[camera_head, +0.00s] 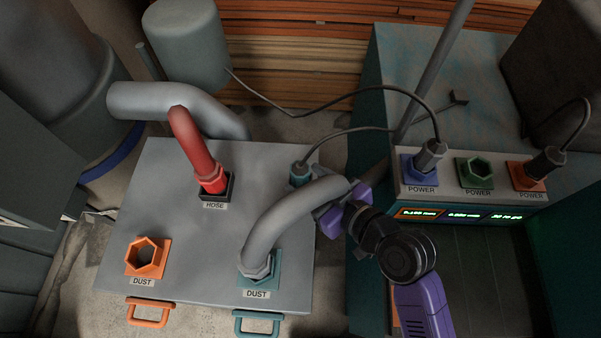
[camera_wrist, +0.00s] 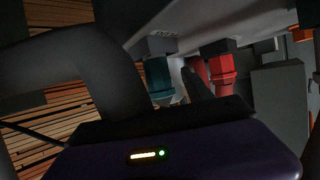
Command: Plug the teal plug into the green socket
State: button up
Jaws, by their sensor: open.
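The teal plug (camera_head: 300,174) sits at the right side of the grey panel, with a dark cable running from its top to the right. In the wrist view a teal plug (camera_wrist: 158,76) shows ahead of my gripper, left of a red fitting (camera_wrist: 222,70). The green socket (camera_head: 475,171) is an empty hexagonal socket marked POWER, between the blue and orange ones.
The grey hose (camera_head: 285,215) curves up from the teal DUST socket (camera_head: 262,279). A red hose (camera_head: 194,140) stands in the HOSE socket. Dark plugs fill the blue (camera_head: 431,157) and orange (camera_head: 546,162) power sockets. The orange DUST socket (camera_head: 147,257) is empty. A grey pole rises behind.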

aim_at(292, 168)
jog(key=x, duration=0.1)
jog(key=p+x, duration=0.1)
jog(key=x, duration=0.3)
jog(key=shift+w+a+r, duration=0.1)
jog(key=shift+w+r, duration=0.1)
jog(key=shift+r, duration=0.1)
jog(key=shift+w+a+f+p, duration=0.25)
jog(key=shift+p, duration=0.05)
grip_shut()
